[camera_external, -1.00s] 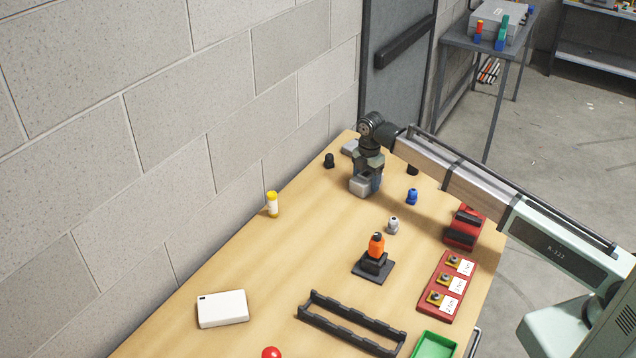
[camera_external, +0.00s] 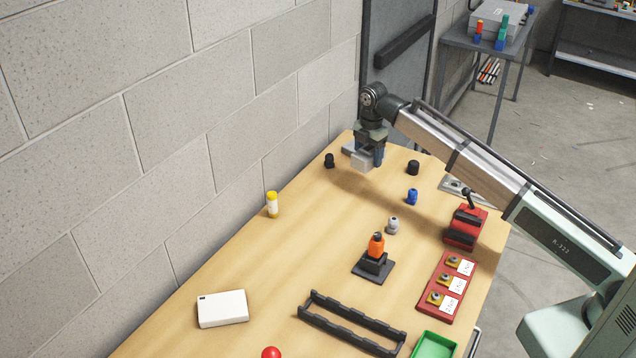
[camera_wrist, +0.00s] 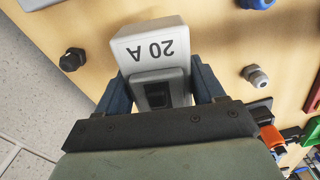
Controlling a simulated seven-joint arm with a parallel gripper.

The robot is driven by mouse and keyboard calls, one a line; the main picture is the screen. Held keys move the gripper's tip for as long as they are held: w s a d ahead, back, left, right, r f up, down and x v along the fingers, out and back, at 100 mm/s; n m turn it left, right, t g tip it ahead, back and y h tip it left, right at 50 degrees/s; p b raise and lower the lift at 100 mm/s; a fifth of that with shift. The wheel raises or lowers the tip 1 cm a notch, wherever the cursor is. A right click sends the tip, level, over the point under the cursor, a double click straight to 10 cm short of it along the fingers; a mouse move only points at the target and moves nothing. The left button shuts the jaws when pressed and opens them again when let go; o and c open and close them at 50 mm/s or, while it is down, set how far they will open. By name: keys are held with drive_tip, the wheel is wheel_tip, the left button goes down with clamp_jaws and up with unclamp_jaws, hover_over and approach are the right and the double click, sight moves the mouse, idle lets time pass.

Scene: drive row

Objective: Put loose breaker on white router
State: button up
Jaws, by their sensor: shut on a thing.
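The loose breaker (camera_wrist: 152,62) is a light grey block marked "20 A" with a dark switch, seen close up in the wrist view. In the external view the breaker (camera_external: 362,162) hangs at my gripper (camera_external: 370,155), above the far end of the table. My gripper (camera_wrist: 165,88) is shut on the breaker, with a blue-grey finger on each side of it. The white router (camera_external: 222,309) is a flat white box lying on the table at the near left, well away from my gripper. It does not show in the wrist view.
An orange-topped device on a black base (camera_external: 374,263), a black rack (camera_external: 350,325), a yellow-capped bottle (camera_external: 272,205) and a red ball (camera_external: 271,352) stand on the table (camera_external: 250,258). Cable glands are scattered at the far end. A block wall runs along the left.

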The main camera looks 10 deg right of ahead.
drive_tip(key=s+a+n, duration=0.4)
drive_tip(key=s+a, duration=1.4)
drive_tip(key=a, duration=0.4)
wheel_tip(320, 180, up, 3)
drive_tip(key=m, duration=0.1)
hover_over(222, 304)
drive_tip(key=shift+f, duration=4.7)
drive_tip(key=shift+f, duration=0.1)
drive_tip(key=o, duration=1.3)
